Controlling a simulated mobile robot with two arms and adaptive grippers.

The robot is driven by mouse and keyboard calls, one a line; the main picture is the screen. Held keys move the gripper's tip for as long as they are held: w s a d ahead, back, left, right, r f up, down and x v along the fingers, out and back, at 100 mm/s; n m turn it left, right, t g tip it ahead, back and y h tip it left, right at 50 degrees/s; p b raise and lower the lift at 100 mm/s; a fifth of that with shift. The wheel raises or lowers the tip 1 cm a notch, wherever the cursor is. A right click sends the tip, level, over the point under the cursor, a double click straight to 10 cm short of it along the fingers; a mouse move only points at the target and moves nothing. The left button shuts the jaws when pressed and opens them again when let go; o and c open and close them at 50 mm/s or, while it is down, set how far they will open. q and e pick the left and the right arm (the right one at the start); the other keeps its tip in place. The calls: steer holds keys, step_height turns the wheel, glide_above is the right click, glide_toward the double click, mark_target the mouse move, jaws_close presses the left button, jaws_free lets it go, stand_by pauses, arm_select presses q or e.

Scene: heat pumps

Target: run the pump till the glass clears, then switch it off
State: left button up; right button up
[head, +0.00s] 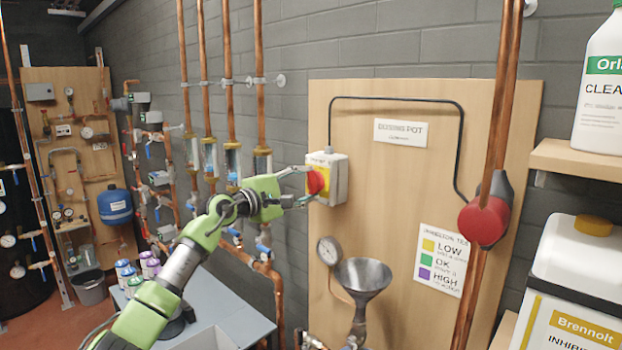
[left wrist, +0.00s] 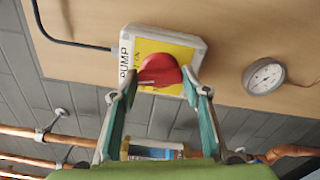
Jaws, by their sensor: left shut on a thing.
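The pump switch is a grey box (head: 340,178) with a yellow face and a red rotary knob (head: 316,182), on the wooden board. My left gripper (head: 304,185) is shut on the red knob. The left wrist view shows the two fingers (left wrist: 158,88) either side of the knob (left wrist: 158,70), beside the word PUMP on the box (left wrist: 185,40). I cannot tell which setting the knob points to. A red pump (head: 485,222) sits on the copper pipe at the right. Several sight glasses (head: 262,163) stand in the vertical pipes; their clarity is too small to judge. My right gripper is out of view.
A funnel (head: 363,278) and a pressure gauge (head: 328,250) are below the switch. A black cable (head: 400,98) arcs from the switch box to the pump. White bottles (head: 600,95) crowd the right side. A grey bench (head: 225,325) with small canisters is below my left arm.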

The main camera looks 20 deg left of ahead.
arm_select(q)
steer(key=shift+r+n+p, duration=0.1)
steer(key=shift+n+p, duration=0.55)
steer(key=shift+n, duration=0.85)
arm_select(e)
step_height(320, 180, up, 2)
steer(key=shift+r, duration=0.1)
arm_select(q)
steer(key=shift+p, duration=0.3)
steer(key=n+p, duration=0.4)
steer(key=shift+r+n, duration=0.15)
steer(key=shift+n, duration=0.25)
steer(key=shift+n+p, duration=0.35)
steer(key=shift+n, duration=0.05)
steer(key=shift+f, duration=0.3)
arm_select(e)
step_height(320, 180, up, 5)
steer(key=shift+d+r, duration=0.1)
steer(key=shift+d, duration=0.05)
